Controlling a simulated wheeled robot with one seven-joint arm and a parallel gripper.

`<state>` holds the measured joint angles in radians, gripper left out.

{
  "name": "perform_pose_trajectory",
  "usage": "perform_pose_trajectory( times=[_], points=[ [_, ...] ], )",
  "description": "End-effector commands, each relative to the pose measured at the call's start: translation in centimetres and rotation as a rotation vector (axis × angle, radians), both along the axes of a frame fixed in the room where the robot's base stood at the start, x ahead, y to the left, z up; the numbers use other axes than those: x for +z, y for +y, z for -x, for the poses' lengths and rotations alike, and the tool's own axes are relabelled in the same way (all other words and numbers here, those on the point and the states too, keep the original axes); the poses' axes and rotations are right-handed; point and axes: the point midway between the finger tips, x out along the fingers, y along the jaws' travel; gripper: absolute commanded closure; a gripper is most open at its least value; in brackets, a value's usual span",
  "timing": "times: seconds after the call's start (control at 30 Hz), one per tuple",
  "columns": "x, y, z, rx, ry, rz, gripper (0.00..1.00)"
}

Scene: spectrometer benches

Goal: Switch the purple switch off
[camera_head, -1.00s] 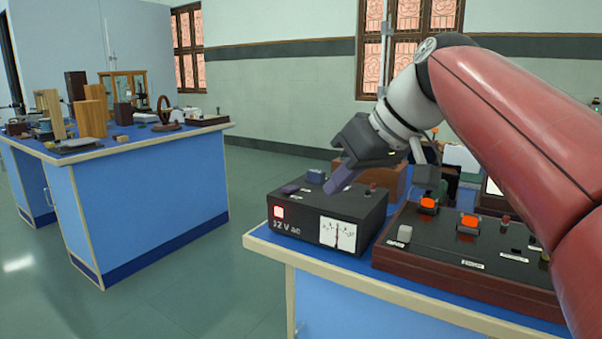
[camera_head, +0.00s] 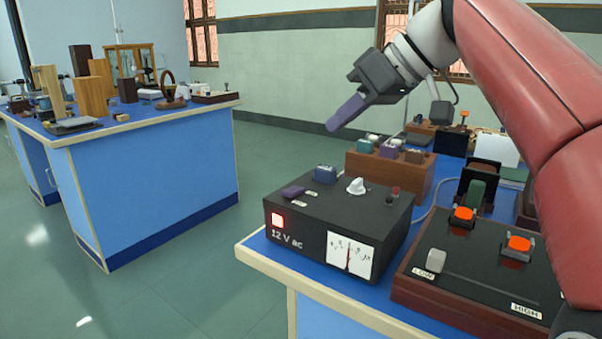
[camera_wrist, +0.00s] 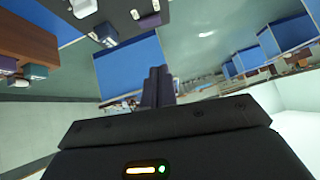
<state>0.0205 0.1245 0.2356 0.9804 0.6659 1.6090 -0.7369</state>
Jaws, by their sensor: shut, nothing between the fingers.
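The black 12 V ac box (camera_head: 330,228) stands at the left end of the near bench in the head view. A purple switch (camera_head: 292,191) sits at the left of its top, beside a blue switch (camera_head: 325,174) and a white knob (camera_head: 357,186). I cannot clearly tell which way the purple switch is tipped. My gripper (camera_head: 334,124) is shut and empty, raised above and behind the box, clear of the switches. Its purple-grey fingers (camera_wrist: 158,84) are together in the wrist view.
A wooden box (camera_head: 378,172) with several switches, one of them purple, stands behind. A dark panel (camera_head: 478,262) with orange-red buttons lies to the right. A second blue bench (camera_head: 150,190) with apparatus stands left, with open floor between.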

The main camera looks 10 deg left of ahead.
Motion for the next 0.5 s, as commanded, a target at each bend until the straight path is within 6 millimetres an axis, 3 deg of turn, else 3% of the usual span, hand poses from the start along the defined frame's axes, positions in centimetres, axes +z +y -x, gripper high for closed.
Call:
perform_pose_trajectory(
  times=[0.27, 0.5],
  points=[
    [-1.0, 0.8, -0.2, 0.001, 0.003, 0.001, 1.0],
    [-4.3, 4.1, -1.0, 0.003, 0.004, 0.001, 1.0]
  ],
)
